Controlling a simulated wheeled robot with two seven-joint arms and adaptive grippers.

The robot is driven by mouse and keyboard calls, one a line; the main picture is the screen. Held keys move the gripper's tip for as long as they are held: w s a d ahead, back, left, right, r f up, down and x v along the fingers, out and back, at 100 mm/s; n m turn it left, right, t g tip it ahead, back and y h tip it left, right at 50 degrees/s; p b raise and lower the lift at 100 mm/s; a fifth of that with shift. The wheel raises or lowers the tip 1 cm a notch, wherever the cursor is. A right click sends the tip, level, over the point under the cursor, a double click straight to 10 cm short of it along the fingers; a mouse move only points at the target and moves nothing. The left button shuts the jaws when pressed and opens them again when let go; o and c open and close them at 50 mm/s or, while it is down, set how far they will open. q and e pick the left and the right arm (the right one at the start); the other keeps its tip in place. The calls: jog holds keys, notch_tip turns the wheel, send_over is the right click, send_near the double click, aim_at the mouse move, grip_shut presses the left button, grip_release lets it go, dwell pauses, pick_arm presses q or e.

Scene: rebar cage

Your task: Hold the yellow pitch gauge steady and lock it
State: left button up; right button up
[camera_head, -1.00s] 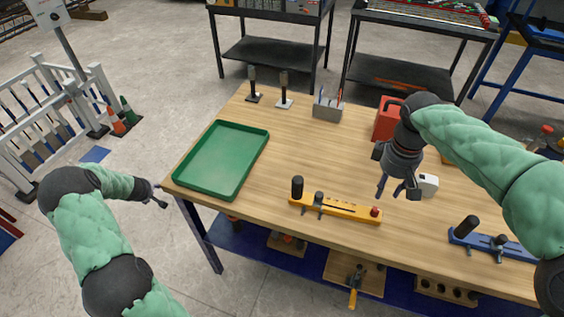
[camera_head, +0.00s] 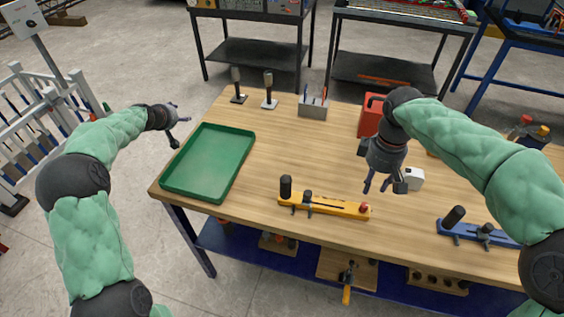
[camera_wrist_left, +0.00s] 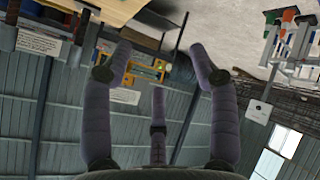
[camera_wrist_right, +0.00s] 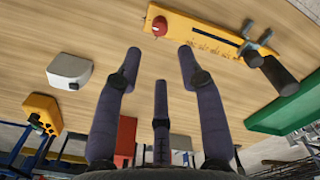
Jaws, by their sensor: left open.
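The yellow pitch gauge (camera_head: 335,207) lies flat on the wooden table near its front edge, with a black upright handle (camera_head: 286,188) at its left end, a dark clamp lever beside it and a red knob (camera_head: 364,208) at its right end. It also shows at the top of the right wrist view (camera_wrist_right: 200,32). My right gripper (camera_head: 377,188) is open and empty above the table, a little behind and right of the gauge's red-knob end. My left gripper (camera_head: 181,131) is open and empty at the table's left side, near the green tray and well away from the gauge.
A green tray (camera_head: 170,186) lies at the table's left. A blue gauge (camera_head: 480,233) lies at the right front. A white block (camera_head: 413,179) and a red can (camera_head: 370,118) stand near my right gripper. A grey pen holder (camera_head: 313,107) stands at the back. Mid-table is clear.

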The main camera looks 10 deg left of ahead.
pick_arm(q)
jog(key=w+d+m+g+h, duration=0.1)
jog(key=d+m+g+h, duration=0.15)
jog(key=d+m, duration=0.75)
jog(key=m+g, duration=0.8)
jog(key=m, duration=0.9)
send_near(284, 188)
jog(key=shift+w+d+f+y, duration=0.3)
jog(key=shift+w+f+y, duration=0.15)
jog(key=shift+w+f, duration=0.3)
notch_tip(284, 188, down, 11)
jog(key=shift+s+r, duration=0.1)
grip_shut()
pick_arm(e)
jog(key=shift+o, duration=0.7)
